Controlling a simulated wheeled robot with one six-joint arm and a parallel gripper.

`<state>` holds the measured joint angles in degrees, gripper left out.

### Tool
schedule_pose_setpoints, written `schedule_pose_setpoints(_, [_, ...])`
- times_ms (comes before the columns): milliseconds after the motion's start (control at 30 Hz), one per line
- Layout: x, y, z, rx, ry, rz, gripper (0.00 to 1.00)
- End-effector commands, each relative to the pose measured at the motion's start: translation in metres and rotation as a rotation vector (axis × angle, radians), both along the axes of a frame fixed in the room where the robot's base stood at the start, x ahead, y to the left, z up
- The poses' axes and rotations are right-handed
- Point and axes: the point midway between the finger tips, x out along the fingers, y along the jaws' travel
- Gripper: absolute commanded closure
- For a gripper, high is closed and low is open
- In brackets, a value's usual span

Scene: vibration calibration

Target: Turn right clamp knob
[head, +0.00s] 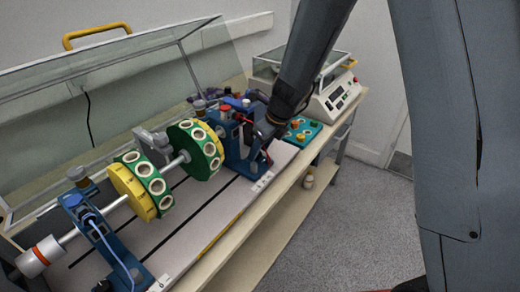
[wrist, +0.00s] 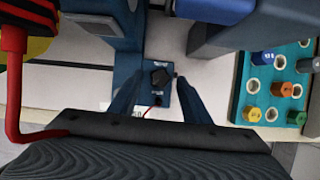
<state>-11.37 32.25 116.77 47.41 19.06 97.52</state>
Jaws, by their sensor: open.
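The right clamp knob (wrist: 160,78) is a small dark knob on a blue foot plate (wrist: 158,98) in the wrist view. My gripper (wrist: 161,82) is open, with one finger on each side of the knob. I cannot tell whether either finger touches it. In the head view, my dark arm comes down at the blue right bearing stand (head: 236,135) on the shaft's right end. The knob is hidden there behind the arm and stand.
Yellow and green discs (head: 203,146) sit on the shaft, with a left blue stand (head: 95,225) beyond. A teal tray with colored plugs (head: 300,130) lies right of my arm; it also shows in the wrist view (wrist: 271,90). A red cable (wrist: 14,80) runs at left.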

Motion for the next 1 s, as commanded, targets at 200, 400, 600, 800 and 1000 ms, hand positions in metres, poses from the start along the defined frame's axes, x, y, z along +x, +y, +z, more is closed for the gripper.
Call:
schedule_pose_setpoints(200, [0.0005,0.0004,-0.001,0.0,0.0,0.001,0.57])
schedule_pose_setpoints(400, [0.0005,0.0002,-0.0009,0.0,0.0,0.001,0.82])
schedule_pose_setpoints(600, [0.0005,0.0001,-0.0008,-0.001,-0.001,0.003,0.98])
schedule_pose_setpoints(800, [0.0012,-0.0006,-0.0009,0.0,-0.001,0.041,0.98])
schedule_pose_setpoints(1000, [0.003,-0.0018,-0.0005,0.0,-0.002,0.15,0.98])
